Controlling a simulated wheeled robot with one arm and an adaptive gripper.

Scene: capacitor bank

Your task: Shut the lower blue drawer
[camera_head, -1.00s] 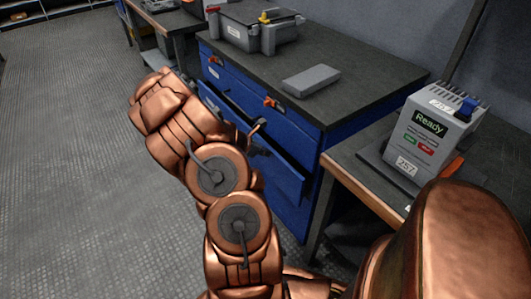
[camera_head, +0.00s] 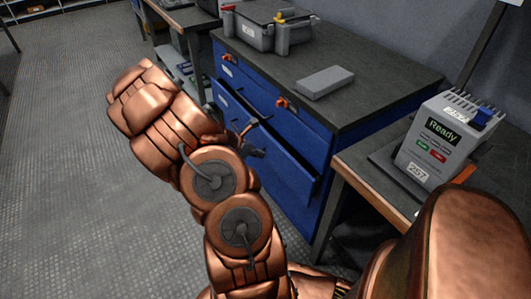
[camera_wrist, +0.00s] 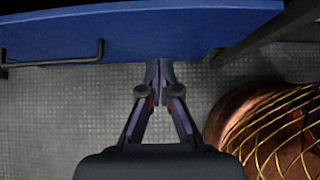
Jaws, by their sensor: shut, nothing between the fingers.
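The lower blue drawer (camera_head: 288,183) is in the front of the blue cabinet, below the upper drawers with orange latches. A dark gap shows along its top edge, so it stands somewhat out from the cabinet. My gripper (camera_head: 257,152) is at the drawer front, partly hidden behind my copper arm. In the wrist view, my gripper (camera_wrist: 159,72) is shut and empty. Its fingertips meet the edge of the blue drawer front (camera_wrist: 170,30), close up or touching; I cannot tell which. A black bar handle (camera_wrist: 85,58) is on the panel, left of the fingertips.
A grey box (camera_head: 325,82) and a grey case (camera_head: 268,30) rest on the cabinet's dark top. A bench at the right carries a grey unit reading "Ready" (camera_head: 440,140). The floor at the left (camera_head: 60,190) is clear.

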